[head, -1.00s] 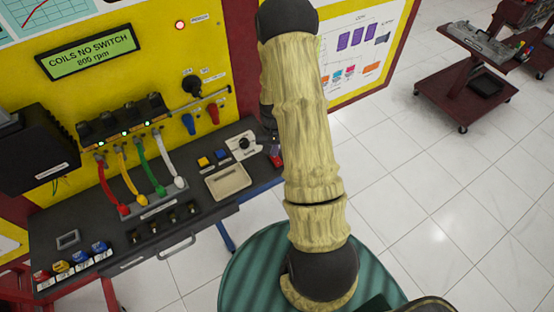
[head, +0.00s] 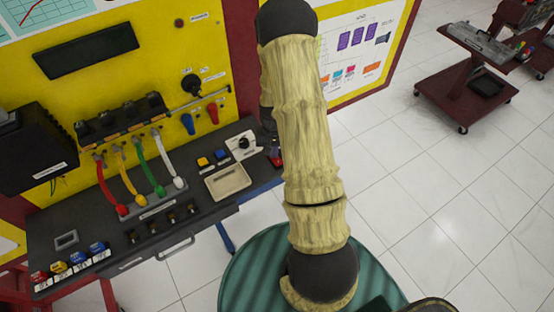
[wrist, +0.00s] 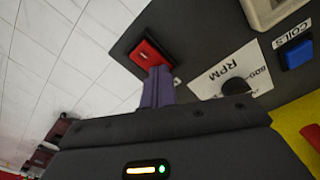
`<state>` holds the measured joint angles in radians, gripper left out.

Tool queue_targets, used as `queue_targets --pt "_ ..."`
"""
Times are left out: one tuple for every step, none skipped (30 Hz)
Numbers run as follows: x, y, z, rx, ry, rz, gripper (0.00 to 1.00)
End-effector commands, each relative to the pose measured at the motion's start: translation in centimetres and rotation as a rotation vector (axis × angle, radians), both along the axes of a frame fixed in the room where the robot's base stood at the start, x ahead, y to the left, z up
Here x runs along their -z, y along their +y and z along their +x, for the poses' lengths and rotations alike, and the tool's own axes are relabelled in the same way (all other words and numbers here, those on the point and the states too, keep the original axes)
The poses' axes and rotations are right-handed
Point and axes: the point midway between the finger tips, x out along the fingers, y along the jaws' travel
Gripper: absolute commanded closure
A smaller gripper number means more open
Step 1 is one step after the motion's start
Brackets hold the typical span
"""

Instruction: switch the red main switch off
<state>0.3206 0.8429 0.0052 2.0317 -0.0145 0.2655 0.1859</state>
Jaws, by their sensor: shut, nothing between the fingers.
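The red main switch (wrist: 147,56) is a red rocker in a dark frame near the corner of the dark panel in the wrist view. My gripper (wrist: 158,73) is shut and empty. Its purple fingers reach to the near edge of the rocker and hide part of it; I cannot tell whether they still touch it. In the head view a small red part of the switch (head: 276,161) shows at the bench's right end, beside my arm, which hides most of the gripper. The display (head: 87,51) is blank, and the red lamp (head: 179,22) above is dark.
Near the switch are the RPM knob (wrist: 235,87), the blue COILS button (wrist: 296,53) and a beige tray (head: 228,181). Coloured leads (head: 140,170) cross the bench to the left. Open tiled floor lies right of the bench, with a red cart (head: 468,85) farther off.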

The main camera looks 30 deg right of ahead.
Motion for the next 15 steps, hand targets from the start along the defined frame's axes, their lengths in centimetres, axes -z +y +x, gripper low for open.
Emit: queue_targets --pt "-0.1 0.0 -0.1 0.000 0.003 0.001 1.00" --pt "-0.2 0.0 -0.1 0.000 0.002 0.000 1.00" --pt "-0.4 0.0 -0.1 0.000 0.002 0.001 1.00" --pt "-0.6 0.0 -0.1 0.000 0.002 0.001 1.00" --pt "-0.8 0.0 -0.1 0.000 0.002 0.001 1.00" --pt "-1.1 0.0 -0.1 0.000 0.001 0.000 1.00" --pt "-1.3 0.0 -0.1 0.000 0.001 0.000 1.00" --pt "-1.5 0.0 -0.1 0.000 0.001 0.000 1.00" --pt "-1.8 0.0 0.0 0.000 0.001 0.000 1.00" --pt "-2.0 0.0 0.0 0.000 0.001 0.000 1.00" --pt "-2.2 0.0 0.0 0.000 0.001 0.000 1.00" --pt "-2.4 0.0 0.0 0.000 0.001 0.000 1.00" --pt "-2.6 0.0 0.0 0.000 0.001 0.000 1.00" --pt "-2.8 0.0 0.0 0.000 0.001 0.000 1.00" --pt "-3.1 0.0 -0.1 0.000 0.001 0.000 1.00"
